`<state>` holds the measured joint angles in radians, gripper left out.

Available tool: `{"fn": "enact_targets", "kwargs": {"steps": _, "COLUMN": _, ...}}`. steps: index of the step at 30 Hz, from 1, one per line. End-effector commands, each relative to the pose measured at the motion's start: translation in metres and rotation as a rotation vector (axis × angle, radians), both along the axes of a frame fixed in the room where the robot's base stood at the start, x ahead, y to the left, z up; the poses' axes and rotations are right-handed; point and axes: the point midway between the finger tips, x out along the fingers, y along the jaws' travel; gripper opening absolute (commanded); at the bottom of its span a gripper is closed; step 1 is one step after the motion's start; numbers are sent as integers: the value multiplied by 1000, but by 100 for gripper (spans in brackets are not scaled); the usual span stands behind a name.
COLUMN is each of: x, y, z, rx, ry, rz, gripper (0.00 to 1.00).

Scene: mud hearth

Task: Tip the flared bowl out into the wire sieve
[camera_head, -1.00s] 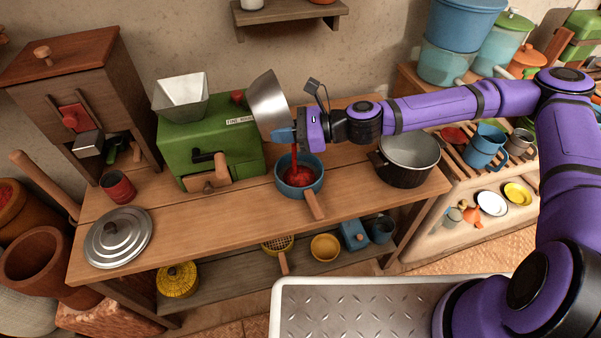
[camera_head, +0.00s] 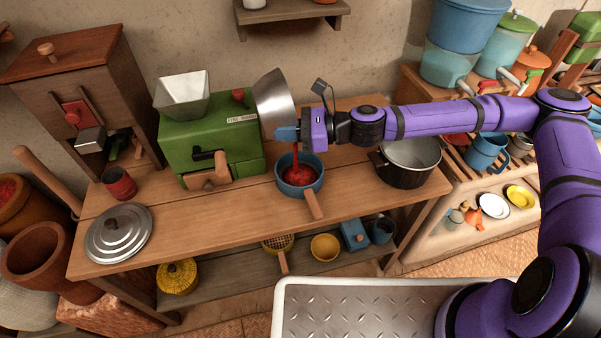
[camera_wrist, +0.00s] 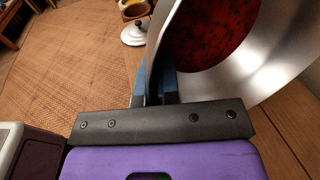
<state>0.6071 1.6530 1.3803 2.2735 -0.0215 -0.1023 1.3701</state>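The flared bowl (camera_head: 274,104) is shiny metal and steeply tilted on its side above the bench. My gripper (camera_head: 288,134) is shut on its wall; the wrist view shows the blue fingers (camera_wrist: 155,84) on either side of the wall. Dark-specked red contents (camera_wrist: 215,30) show inside the bowl in the wrist view. A red stream (camera_head: 295,158) falls from the bowl into a blue round vessel with a wooden handle (camera_head: 314,205), standing upright on the bench. Red stuff lies in this vessel. It may be the wire sieve; no mesh shows in it.
A green mill (camera_head: 210,135) stands left of the bowl, close to it. A dark pot (camera_head: 405,175) is right of the blue vessel. A metal lid (camera_head: 118,236) and red cup (camera_head: 119,184) are at left. A yellow mesh strainer (camera_head: 277,243) lies on the lower shelf.

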Motion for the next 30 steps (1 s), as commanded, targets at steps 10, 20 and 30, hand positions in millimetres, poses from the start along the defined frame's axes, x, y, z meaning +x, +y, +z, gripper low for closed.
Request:
{"fn": "enact_targets", "kwargs": {"steps": 10, "x": 1, "y": 2, "z": -2, "rx": 32, "ry": 12, "rz": 2, "gripper": 0}}
{"fn": "enact_targets", "kwargs": {"steps": 20, "x": 3, "y": 4, "z": -4, "rx": 65, "ry": 23, "rz": 5, "gripper": 0}}
{"fn": "enact_targets", "kwargs": {"steps": 30, "x": 4, "y": 6, "z": -5, "rx": 86, "ry": 31, "rz": 7, "gripper": 0}}
